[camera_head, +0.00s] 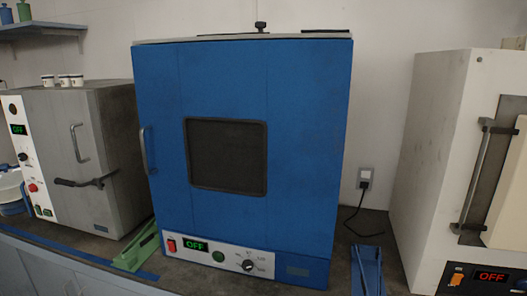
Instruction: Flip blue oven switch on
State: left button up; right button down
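The blue oven (300,130) stands upright on the counter in the middle of the head view, with its door shut. A pale control panel (229,262) runs along its lower front. The red switch (171,246) is at the panel's left end. Beside it a green display (195,246) reads OFF. A green button (218,256) and a round dial (248,265) sit further right. The switch's tilt is too small to tell. Neither of my grippers is in view.
A grey oven (110,150) stands at left, its display also OFF. A white oven (430,150) stands at right, with a red OFF display. A green object (137,250) and a blue object (367,268) lie on the counter beside the blue oven.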

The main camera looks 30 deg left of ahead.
aim_at(170, 245)
jog(key=u, duration=0.95)
jog(key=i, duration=0.3)
